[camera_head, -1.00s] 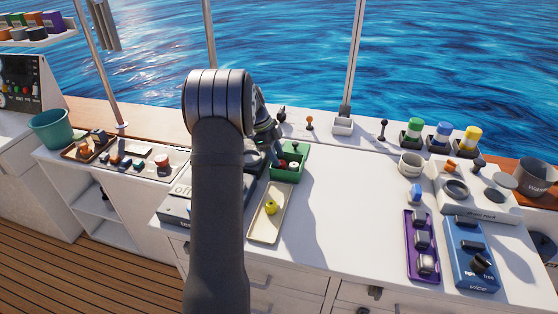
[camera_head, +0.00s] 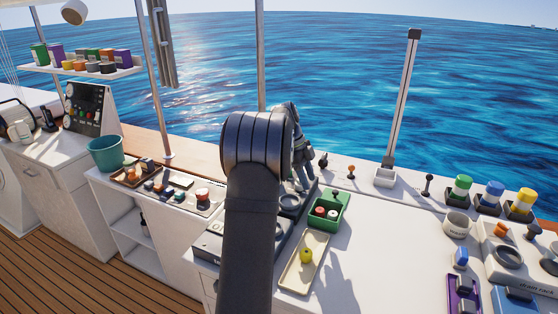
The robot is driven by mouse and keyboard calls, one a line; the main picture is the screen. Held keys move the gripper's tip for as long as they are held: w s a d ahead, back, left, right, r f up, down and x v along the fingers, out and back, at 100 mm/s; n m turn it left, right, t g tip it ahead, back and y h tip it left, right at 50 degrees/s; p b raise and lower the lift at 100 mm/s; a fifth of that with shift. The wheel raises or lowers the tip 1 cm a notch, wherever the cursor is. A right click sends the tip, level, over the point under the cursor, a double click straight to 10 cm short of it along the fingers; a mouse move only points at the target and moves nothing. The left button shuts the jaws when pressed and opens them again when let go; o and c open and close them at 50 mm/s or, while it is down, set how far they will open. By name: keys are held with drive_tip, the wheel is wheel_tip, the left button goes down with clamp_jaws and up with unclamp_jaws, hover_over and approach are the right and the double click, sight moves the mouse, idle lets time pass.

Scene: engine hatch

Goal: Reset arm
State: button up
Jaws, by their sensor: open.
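My arm rises from the bottom centre of the head view and bends at a thick dark joint. My gripper (camera_head: 306,180) is partly hidden behind that joint, over the back of the white counter (camera_head: 385,250). It is left of the green bin and looks empty. Its fingertips are small and hard to make out.
A green bin (camera_head: 343,200) with red and white round pieces and a cream tray (camera_head: 293,283) with a yellow-green object (camera_head: 306,256) are right of my arm. A teal bucket (camera_head: 106,153) stands left. Colored-lid jars (camera_head: 490,195) stand right. The counter's middle is clear.

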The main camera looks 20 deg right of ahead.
sight(319, 210)
drive_tip(key=x, duration=1.2)
drive_tip(key=shift+r, duration=1.8)
